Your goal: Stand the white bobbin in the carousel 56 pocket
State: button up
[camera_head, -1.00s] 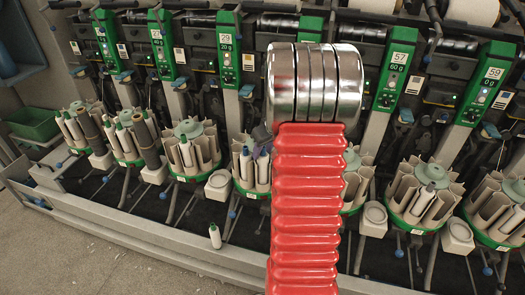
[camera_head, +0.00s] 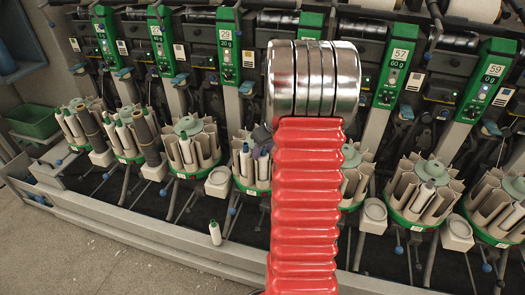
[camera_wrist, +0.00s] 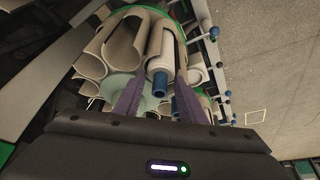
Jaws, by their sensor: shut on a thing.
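My gripper (camera_wrist: 161,78) has two purple fingers closed on a white bobbin (camera_wrist: 160,52) with a blue tip, in the wrist view. The bobbin lies among the beige pockets of a carousel (camera_wrist: 108,45), with its blue end toward my wrist. I cannot tell how deep it sits in a pocket. In the head view my gripper (camera_head: 259,146) shows small, over a green-based carousel (camera_head: 238,184) just left of my red arm. My arm hides part of that carousel's right side. I cannot read a 56 label.
Other carousels stand along the machine, such as one at the right (camera_head: 400,215) and one at the left (camera_head: 185,172). A white bobbin (camera_head: 215,233) stands on the front ledge. Numbered green posts (camera_head: 393,75) rise behind.

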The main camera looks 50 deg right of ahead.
jog(key=o, duration=1.2)
jog(key=v, duration=1.3)
jog(key=shift+s+r, duration=0.15)
jog(key=shift+r, duration=0.2)
